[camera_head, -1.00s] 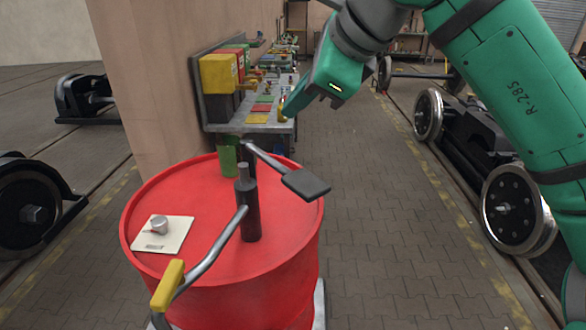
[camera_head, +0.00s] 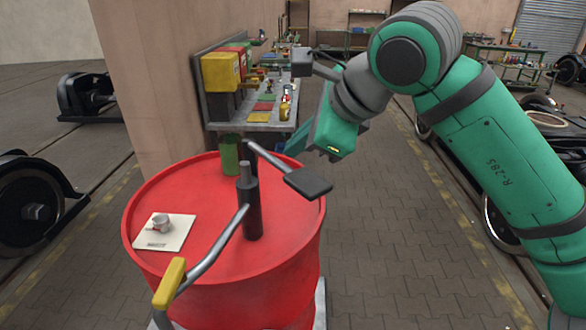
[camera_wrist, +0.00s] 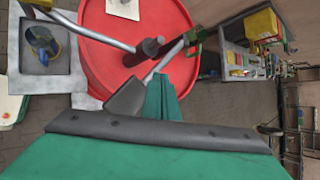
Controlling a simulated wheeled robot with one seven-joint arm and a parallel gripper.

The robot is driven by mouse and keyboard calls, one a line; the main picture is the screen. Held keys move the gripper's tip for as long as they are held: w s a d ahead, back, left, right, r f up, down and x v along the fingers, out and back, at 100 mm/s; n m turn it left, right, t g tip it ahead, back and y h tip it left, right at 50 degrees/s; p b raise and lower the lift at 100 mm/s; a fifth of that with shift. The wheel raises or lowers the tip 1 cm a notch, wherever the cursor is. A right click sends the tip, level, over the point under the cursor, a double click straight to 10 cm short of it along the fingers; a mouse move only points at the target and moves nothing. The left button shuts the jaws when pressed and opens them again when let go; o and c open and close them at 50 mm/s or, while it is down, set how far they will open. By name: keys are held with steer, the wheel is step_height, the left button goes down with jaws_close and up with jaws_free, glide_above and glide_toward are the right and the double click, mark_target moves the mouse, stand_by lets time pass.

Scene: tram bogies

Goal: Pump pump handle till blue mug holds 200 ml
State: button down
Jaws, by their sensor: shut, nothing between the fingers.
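A dark upright pump (camera_head: 250,205) stands on a red drum (camera_head: 200,185). I cannot tell for sure which is the pump handle. My gripper (camera_head: 297,145) is shut and empty, just behind the black pad; in the wrist view its fingers (camera_wrist: 162,92) lie close beside the pad (camera_wrist: 125,97). The blue mug (camera_wrist: 40,45) sits in a grey square frame left of the drum in the wrist view; its fill level is unclear.
A green can (camera_head: 229,152) stands at the drum's back edge. A workbench (camera_head: 250,125) with bins stands behind. Wheelsets flank the clear paved aisle (camera_head: 400,240).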

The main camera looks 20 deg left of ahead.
steer(key=shift+f, duration=0.6)
steer(key=shift+w, duration=0.1)
stand_by(0.6)
steer(key=shift+a, duration=0.1)
stand_by(0.5)
steer(key=shift+f, duration=0.15)
steer(key=shift+f, duration=0.25)
